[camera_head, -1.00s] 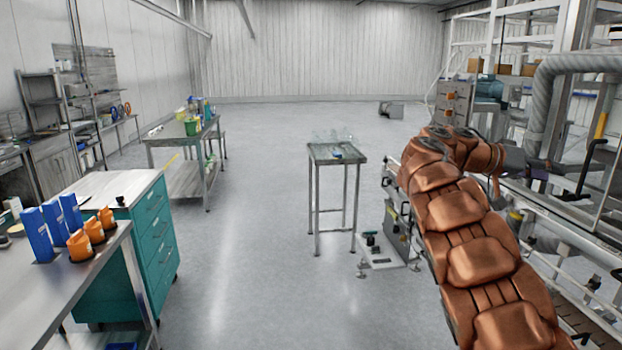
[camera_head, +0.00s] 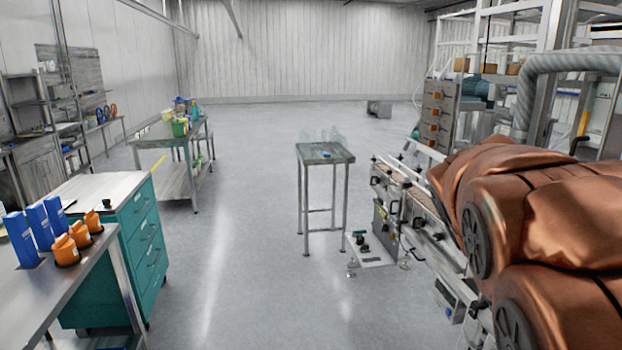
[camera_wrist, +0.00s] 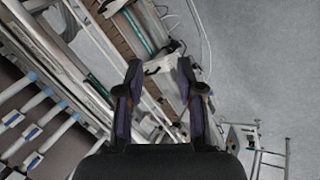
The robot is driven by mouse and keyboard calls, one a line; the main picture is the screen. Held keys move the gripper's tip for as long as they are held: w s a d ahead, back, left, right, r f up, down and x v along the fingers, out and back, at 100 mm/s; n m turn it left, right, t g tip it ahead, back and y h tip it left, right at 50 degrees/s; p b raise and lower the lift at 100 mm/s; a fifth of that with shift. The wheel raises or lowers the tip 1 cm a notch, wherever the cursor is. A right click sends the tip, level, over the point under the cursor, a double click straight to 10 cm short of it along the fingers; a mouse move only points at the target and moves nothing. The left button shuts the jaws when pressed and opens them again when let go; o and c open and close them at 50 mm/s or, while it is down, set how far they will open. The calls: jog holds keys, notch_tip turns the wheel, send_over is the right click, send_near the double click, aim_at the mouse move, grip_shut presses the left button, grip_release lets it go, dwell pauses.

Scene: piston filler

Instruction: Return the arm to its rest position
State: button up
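My arm (camera_head: 540,215) is folded in close on the right side of the head view, and its copper-coloured cover fills the lower right. My gripper is hidden in the head view. In the wrist view my gripper (camera_wrist: 158,75) points down over the filling machine's conveyor (camera_wrist: 125,30). Its two dark fingers stand apart with a clear gap, and nothing is held between them.
The conveyor machine (camera_head: 415,205) stands close beside my arm on the right. A small table (camera_head: 325,154) stands ahead. A teal drawer cabinet (camera_head: 140,245) and a bench (camera_head: 40,290) with blue and orange containers are at left. The floor between is clear.

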jog(key=s+a+f+n+y, duration=0.2)
jog(key=s+a+f+y, duration=0.1)
jog(key=s+a+f, duration=0.3)
jog(key=s+a+f+n+y, duration=0.3)
jog(key=s+a+f, duration=0.3)
jog(key=s+a, duration=0.5)
jog(key=shift+s+a, duration=0.2)
jog(key=shift+a, duration=0.75)
jog(key=shift+d, duration=0.15)
